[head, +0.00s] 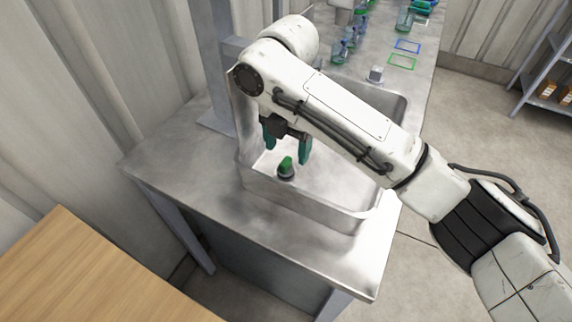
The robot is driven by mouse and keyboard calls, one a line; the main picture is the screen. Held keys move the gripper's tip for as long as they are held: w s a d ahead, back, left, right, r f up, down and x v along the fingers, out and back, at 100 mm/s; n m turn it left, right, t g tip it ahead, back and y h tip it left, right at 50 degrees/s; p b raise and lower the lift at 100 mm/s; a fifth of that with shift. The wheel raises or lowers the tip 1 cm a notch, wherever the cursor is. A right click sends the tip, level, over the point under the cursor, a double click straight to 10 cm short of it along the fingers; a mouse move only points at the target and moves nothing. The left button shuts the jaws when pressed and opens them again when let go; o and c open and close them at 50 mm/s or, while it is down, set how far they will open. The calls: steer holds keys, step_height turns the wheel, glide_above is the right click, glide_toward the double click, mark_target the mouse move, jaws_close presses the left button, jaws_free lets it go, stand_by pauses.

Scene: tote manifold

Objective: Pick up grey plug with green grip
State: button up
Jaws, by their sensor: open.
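The grey plug with the green grip (286,168) sits in the left part of the metal sink basin (310,199). Its green grip points up and its dark grey base is below. My gripper (287,148) has two teal fingers pointing down, spread apart and empty. In the picture it is just above the plug, with one finger up and to the left and the other up and to the right. The exact height gap cannot be told. My arm hides much of the basin's middle.
The basin walls surround the plug, and the metal counter (190,165) is bare at the left. Several bottles (339,50) and a small metal block (376,74) stand toward the back. A green outline (402,61) and a blue outline (407,46) mark the counter. A wooden surface (80,280) is at lower left.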

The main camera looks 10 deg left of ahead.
mark_target(287, 160)
steer(key=shift+f, duration=2.6)
steer(key=c, duration=1.1)
